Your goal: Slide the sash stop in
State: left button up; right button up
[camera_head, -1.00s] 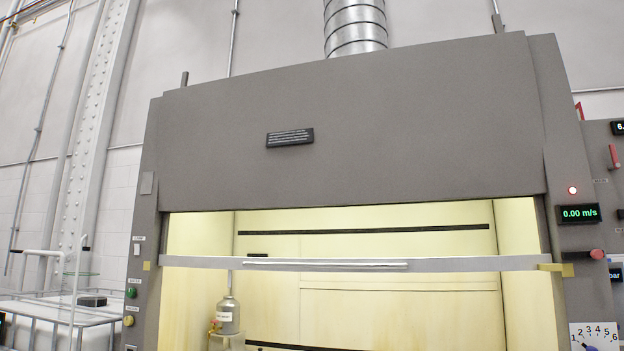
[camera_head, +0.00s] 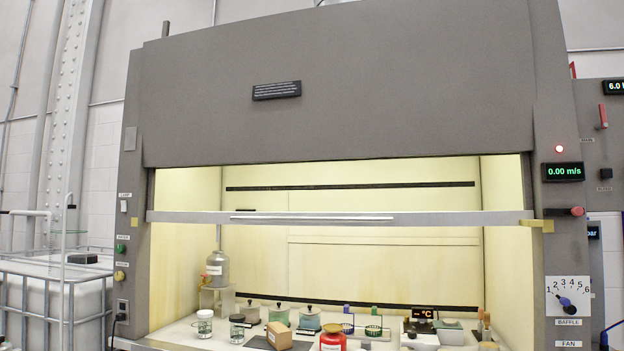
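The fume hood's sash (camera_head: 310,217) is a pale horizontal bar with a long light handle, raised part way across the lit opening. A red-tipped dark rod (camera_head: 577,211) sticks out of the right post, just below the green 0.00 m/s display; it looks like the sash stop. Its tip stands out to the right. A small yellow block (camera_head: 547,226) sits at the sash's right end, just left of and below the rod. A smaller yellow block (camera_head: 135,222) is at the left end. Neither of my grippers is in view.
Inside the hood, jars, a red container (camera_head: 333,338), a cardboard box (camera_head: 279,335) and a °C display (camera_head: 423,313) stand on the white worktop. A baffle dial (camera_head: 568,297) is on the right post. A caged white tank (camera_head: 50,290) stands left.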

aim_at(576, 211)
jog(key=z, duration=1.25)
